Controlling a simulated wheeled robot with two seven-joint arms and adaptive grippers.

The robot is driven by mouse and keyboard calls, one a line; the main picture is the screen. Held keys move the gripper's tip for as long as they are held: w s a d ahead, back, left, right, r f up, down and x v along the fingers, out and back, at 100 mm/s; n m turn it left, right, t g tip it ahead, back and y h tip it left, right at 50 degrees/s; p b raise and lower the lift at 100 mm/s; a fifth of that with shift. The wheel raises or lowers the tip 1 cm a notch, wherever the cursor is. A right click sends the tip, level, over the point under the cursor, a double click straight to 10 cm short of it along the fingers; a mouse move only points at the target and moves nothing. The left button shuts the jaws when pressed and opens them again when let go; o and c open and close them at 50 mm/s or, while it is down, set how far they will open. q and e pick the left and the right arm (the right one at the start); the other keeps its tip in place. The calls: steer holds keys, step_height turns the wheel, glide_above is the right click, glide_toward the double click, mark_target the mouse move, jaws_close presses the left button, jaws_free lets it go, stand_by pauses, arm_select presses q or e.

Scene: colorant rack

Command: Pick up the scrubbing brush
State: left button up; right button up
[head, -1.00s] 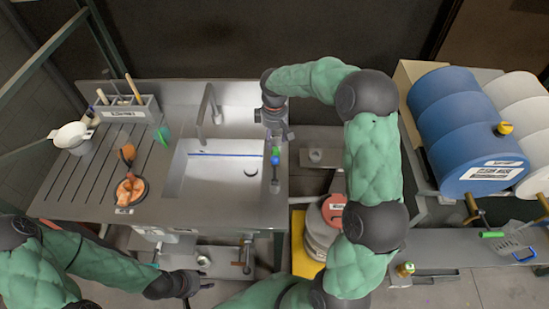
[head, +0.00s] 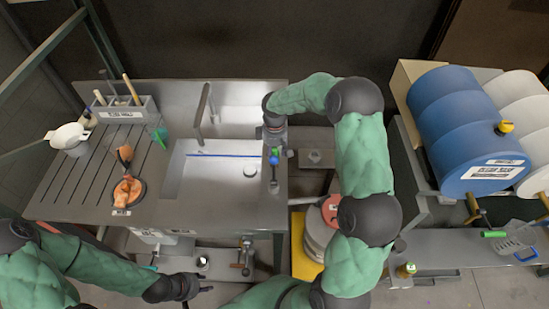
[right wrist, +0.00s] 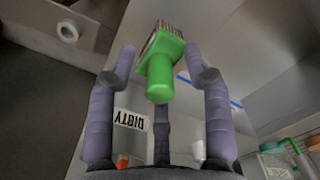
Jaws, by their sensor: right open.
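The scrubbing brush (right wrist: 160,62) shows in the right wrist view, with a green handle and head and bristles at its far end. It sits between the spread fingers of my right gripper (right wrist: 165,75), with gaps on both sides, so it is not gripped. In the head view my right gripper (head: 273,136) is over the right rim of the sink.
The sink basin (head: 205,177) lies left of the right gripper. A tool holder (head: 125,108), a white pot (head: 70,136) and an orange item (head: 127,190) stand on the ribbed counter. Blue (head: 465,125) and white drums lie at right. A DIRTY label (right wrist: 130,119) shows in the wrist view.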

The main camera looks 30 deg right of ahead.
jaws_close()
steer(key=shift+r, duration=0.1)
step_height(320, 180, up, 10)
steer(key=shift+f+p, duration=0.1)
steer(key=shift+p, duration=0.6)
